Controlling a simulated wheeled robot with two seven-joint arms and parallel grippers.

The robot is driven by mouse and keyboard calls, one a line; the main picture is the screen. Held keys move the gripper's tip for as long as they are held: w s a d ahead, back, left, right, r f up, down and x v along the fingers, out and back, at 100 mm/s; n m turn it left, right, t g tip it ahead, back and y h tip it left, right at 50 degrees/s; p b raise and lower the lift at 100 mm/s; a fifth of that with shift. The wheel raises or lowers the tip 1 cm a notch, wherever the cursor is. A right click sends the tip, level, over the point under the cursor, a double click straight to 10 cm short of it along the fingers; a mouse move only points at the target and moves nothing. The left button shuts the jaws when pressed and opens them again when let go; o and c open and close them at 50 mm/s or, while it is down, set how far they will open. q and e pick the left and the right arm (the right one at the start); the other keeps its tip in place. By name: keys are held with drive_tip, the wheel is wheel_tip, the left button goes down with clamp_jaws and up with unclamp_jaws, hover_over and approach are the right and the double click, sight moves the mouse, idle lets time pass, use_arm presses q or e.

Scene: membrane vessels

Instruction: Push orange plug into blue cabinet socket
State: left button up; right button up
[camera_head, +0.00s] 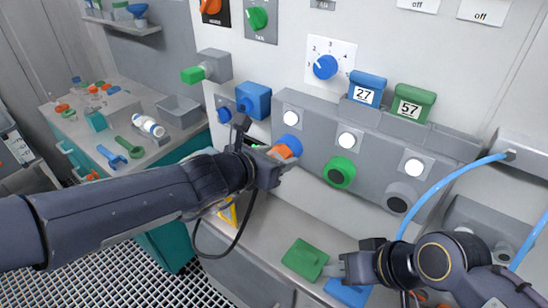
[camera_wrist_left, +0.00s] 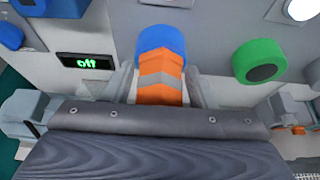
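The orange plug (camera_head: 283,151) has a grey band, clear in the left wrist view (camera_wrist_left: 160,90). Its far end meets the blue round socket (camera_head: 291,142) on the grey cabinet front; how deep it sits cannot be told. The socket's blue ring (camera_wrist_left: 161,38) shows right behind the plug in the left wrist view. My left gripper (camera_head: 277,158) has a finger close along each side of the plug and looks shut on it. My right gripper (camera_head: 337,266) is low over the ledge, beside a green block (camera_head: 304,260); its opening is unclear.
A green round socket (camera_head: 339,172) and a grey one (camera_head: 399,197) lie right of the blue socket. A blue block (camera_head: 348,292) lies near my right gripper. A light-blue cable (camera_head: 450,182) arches at the right. A side counter (camera_head: 120,120) with small items stands left.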

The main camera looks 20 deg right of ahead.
use_arm(q)
drive_tip(key=o, duration=0.3)
drive_tip(key=shift+o, duration=0.2)
drive_tip(key=p+v, duration=0.2)
drive_tip(key=v, duration=0.5)
drive_tip(key=shift+s+a+p, duration=0.25)
drive_tip(key=shift+a+p, duration=0.05)
drive_tip(key=shift+p, duration=0.05)
drive_tip(key=shift+r, duration=0.15)
